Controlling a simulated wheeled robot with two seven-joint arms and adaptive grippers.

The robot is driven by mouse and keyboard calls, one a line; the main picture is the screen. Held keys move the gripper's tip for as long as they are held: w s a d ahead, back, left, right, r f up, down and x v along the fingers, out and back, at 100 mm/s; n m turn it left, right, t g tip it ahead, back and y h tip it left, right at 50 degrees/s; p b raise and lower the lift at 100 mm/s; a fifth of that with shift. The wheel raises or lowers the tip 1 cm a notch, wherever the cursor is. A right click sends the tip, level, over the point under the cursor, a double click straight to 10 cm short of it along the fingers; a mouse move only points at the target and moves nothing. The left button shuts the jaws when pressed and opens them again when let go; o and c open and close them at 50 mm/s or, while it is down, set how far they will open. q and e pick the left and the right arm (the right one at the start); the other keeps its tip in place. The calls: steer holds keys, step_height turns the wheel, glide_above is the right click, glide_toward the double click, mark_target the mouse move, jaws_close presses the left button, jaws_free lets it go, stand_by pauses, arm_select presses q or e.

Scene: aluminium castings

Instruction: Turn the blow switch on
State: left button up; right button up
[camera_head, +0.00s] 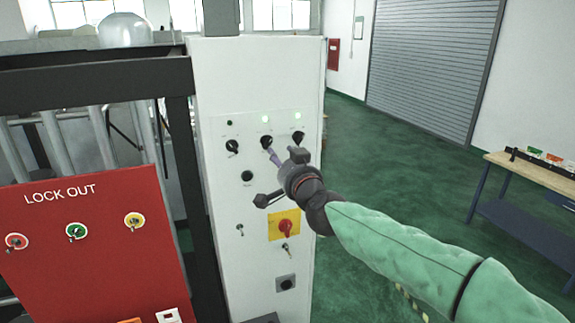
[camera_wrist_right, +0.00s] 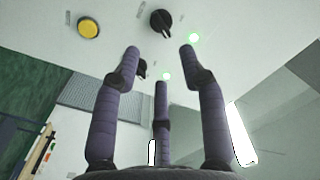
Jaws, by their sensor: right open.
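The white control cabinet (camera_head: 215,90) has three black rotary knobs in a row: left (camera_head: 232,146), middle (camera_head: 266,141) and right (camera_head: 298,138). Their labels are too small to read, so I cannot tell which is the blow switch. My right gripper (camera_head: 272,155) is open and empty, its fingers just below the middle knob. In the right wrist view, the purple fingers (camera_wrist_right: 160,62) are spread below one black knob (camera_wrist_right: 161,22), and another knob (camera_wrist_right: 142,68) shows between them. Contact cannot be told. My left gripper is out of view.
Two lamps above the middle and right knobs glow green; the left lamp (camera_head: 229,122) is dark. A red handle (camera_head: 286,227) on a yellow plate sits below my gripper. A red lockout board (camera_head: 90,250) stands left, a workbench (camera_head: 530,172) right.

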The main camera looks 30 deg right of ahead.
steer(key=v, duration=0.3)
steer(key=shift+s, duration=0.2)
steer(key=shift+f, duration=0.15)
stand_by(0.3)
